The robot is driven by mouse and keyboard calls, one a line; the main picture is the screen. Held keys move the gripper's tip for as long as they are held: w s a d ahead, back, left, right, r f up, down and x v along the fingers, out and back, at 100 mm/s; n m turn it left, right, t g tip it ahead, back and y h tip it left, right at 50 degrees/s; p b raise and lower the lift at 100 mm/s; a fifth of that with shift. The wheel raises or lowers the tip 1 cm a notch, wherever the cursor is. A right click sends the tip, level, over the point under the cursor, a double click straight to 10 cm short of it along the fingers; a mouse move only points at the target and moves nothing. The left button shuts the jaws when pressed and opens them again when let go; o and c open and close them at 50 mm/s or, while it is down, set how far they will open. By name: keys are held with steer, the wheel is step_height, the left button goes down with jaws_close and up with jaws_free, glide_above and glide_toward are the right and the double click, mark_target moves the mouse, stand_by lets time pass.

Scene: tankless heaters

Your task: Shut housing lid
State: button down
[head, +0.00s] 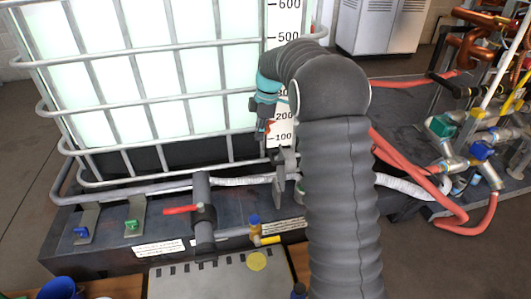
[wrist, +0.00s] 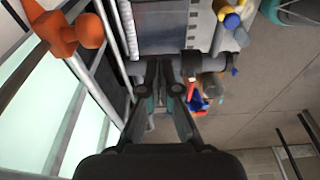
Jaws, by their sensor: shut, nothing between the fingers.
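My gripper (head: 263,133) is shut and empty, in front of the caged white tank and close to its printed scale, partly behind my arm. In the wrist view its dark fingers (wrist: 162,72) come together in front of a grey pipe and fittings. I cannot tell the housing lid for certain in either view. A grey upright bracket-like part (head: 284,175) stands just below my gripper, partly hidden by my arm. A flat grey panel (wrist: 175,28) shows beyond the fingers in the wrist view.
The tank cage (head: 180,130) stands behind. A valve with a red handle (head: 182,210) sits on the dark platform. A grey box top (head: 205,282) with a yellow disc (head: 257,261) is at the front.

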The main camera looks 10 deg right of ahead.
step_height(320, 180, down, 10)
steer(key=a, duration=0.2)
steer(key=shift+d+r, duration=0.2)
steer(key=shift+d, duration=0.9)
steer(key=shift+d+r, duration=0.15)
steer(key=shift+d, duration=0.9)
